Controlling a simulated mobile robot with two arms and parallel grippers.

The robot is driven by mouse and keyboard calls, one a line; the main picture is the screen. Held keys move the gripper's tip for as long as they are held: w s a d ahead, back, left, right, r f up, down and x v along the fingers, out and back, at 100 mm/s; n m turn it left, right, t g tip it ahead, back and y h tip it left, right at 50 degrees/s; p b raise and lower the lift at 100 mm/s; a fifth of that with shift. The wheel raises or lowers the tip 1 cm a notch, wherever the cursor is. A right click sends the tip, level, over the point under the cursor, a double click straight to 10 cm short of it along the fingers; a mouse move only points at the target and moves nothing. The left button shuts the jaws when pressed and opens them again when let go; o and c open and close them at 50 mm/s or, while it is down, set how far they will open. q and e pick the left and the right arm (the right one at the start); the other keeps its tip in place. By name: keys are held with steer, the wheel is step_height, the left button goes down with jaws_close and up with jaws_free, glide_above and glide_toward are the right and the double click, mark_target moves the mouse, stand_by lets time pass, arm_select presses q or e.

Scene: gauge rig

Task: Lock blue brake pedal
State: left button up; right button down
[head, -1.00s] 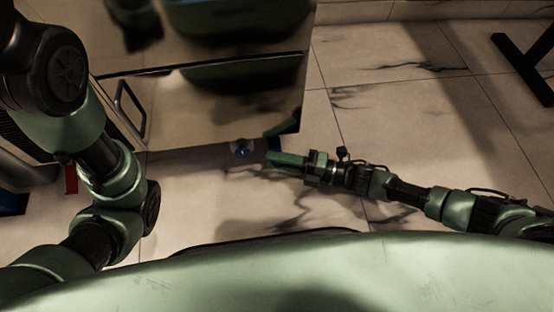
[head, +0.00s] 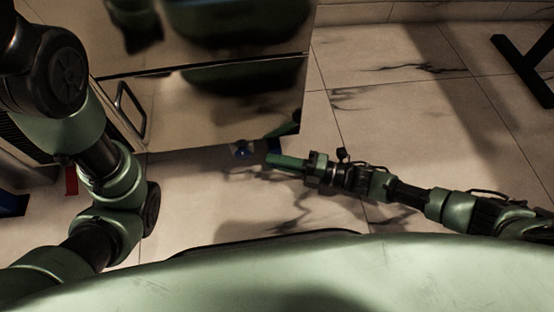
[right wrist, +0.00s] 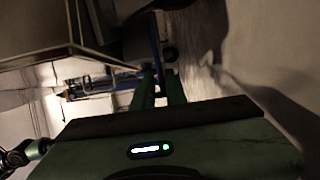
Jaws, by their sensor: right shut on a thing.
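The blue brake pedal (head: 272,146) shows as a small dark blue piece at the lower edge of the metal cabinet, beside a caster (head: 241,150). In the right wrist view, a blue bar (right wrist: 156,48) runs down to the green fingers. My right gripper (head: 272,161) reaches in from the right, low over the floor, with its fingers together at the pedal. In the right wrist view, my right gripper (right wrist: 157,84) is shut on the pedal's blue bar; the exact contact is dark. My left arm is at the left; its gripper is out of view.
The shiny metal cabinet (head: 222,112) with a handle (head: 130,108) stands at upper left, reflecting my body. A red piece (head: 71,180) is near my left arm. Black legs (head: 522,68) stand at upper right. The tiled floor between is clear.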

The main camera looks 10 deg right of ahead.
steer(key=shift+w+f, duration=0.1)
steer(key=shift+f, duration=0.1)
stand_by(0.6)
steer(key=shift+d+f+n+y+b, duration=0.1)
steer(key=shift+f+n+y+b, duration=0.25)
steer(key=shift+n, duration=0.25)
steer(key=c, duration=1.6)
jaws_free()
steer(key=shift+r, duration=0.15)
